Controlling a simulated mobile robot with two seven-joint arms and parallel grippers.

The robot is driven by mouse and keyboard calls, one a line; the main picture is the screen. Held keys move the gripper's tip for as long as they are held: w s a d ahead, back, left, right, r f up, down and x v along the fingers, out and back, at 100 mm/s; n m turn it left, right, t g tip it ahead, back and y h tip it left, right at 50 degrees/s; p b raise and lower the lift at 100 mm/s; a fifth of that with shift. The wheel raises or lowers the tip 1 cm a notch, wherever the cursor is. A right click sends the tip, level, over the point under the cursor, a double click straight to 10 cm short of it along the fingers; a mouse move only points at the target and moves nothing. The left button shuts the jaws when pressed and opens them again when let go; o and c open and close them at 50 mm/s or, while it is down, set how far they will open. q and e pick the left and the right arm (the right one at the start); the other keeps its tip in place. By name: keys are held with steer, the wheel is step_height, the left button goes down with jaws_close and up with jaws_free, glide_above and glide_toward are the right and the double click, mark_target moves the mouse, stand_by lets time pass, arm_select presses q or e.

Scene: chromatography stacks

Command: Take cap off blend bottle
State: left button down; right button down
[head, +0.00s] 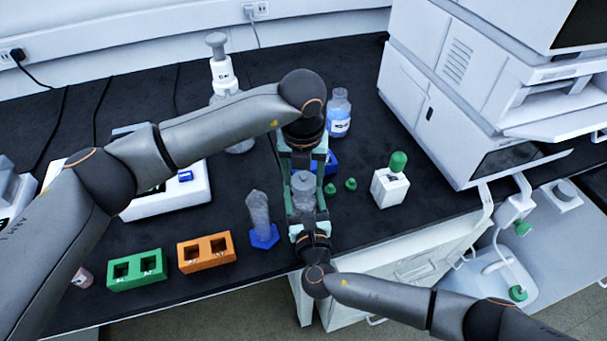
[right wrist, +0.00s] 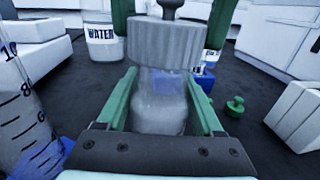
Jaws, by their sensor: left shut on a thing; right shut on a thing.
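The blend bottle (head: 303,200), a clear bottle, stands upright near the bench's front edge; it also shows in the right wrist view (right wrist: 160,105). My right gripper (head: 306,205) is shut on the bottle body, one green finger on each side. A wide grey ribbed cap (right wrist: 168,42) with a dark knob sits at the bottle's top. My left gripper (head: 302,165) reaches in from behind and is shut on the cap, its fingers on both sides. Whether the cap is seated or slightly raised cannot be told. My left wrist hides part of the area behind the bottle.
A graduated cylinder (head: 260,212) with a blue base stands close left of the bottle. Green stoppers (head: 351,184) and a white block (head: 390,188) lie right. A blue-labelled bottle (head: 339,115) stands behind. Green (head: 136,270) and orange (head: 206,252) racks are left.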

mark_target(304, 174)
arm_select(q)
steer(key=shift+r, duration=2)
arm_select(e)
jaws_free()
